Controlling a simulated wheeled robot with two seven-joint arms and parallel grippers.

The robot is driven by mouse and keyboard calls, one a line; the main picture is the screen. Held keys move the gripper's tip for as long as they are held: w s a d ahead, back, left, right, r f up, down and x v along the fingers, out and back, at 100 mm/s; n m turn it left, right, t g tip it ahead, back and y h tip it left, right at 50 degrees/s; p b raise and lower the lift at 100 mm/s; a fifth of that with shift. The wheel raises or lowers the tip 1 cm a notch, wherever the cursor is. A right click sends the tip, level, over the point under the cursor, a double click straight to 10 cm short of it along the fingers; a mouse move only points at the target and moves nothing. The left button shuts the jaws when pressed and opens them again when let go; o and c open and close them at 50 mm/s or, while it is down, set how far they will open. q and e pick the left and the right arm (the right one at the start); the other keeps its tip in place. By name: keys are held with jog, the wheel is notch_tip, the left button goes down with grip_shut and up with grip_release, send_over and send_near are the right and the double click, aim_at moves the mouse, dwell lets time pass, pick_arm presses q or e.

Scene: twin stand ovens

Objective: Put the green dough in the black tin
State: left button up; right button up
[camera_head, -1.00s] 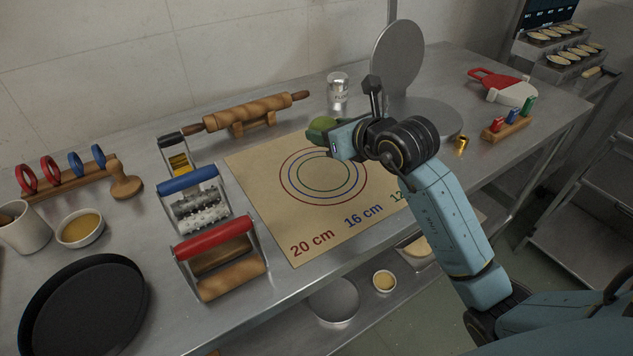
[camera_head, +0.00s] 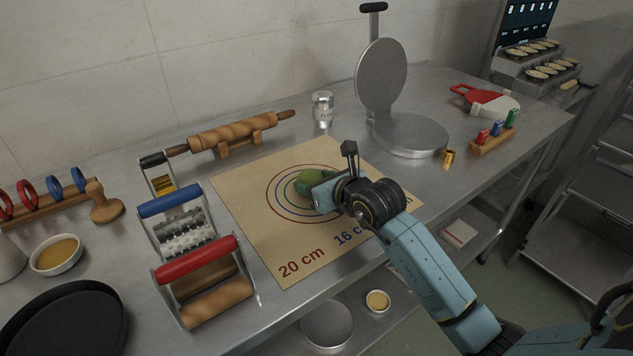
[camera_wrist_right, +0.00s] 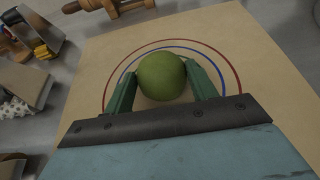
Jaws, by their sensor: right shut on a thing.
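The green dough (camera_head: 309,178) is a round ball over the rings printed on the brown mat. It also shows in the right wrist view (camera_wrist_right: 161,76), between two green fingers. My right gripper (camera_head: 317,187) is shut on the dough; in the wrist view its fingers (camera_wrist_right: 161,84) press on both sides of it. I cannot tell whether the dough touches the mat. The black tin (camera_head: 62,322) is round and shallow, at the lower left of the table, cut off by the frame edge. My left gripper is not in view.
The mat (camera_head: 240,205) lies mid-table. Between it and the tin stand a red-handled roller (camera_head: 205,290) and a blue-handled roller (camera_head: 178,222). A rolling pin (camera_head: 232,133) rests behind, a bowl (camera_head: 57,255) is left, and an open round press (camera_head: 408,135) is right.

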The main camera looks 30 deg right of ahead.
jog(key=shift+f, duration=0.15)
jog(key=o, duration=0.8)
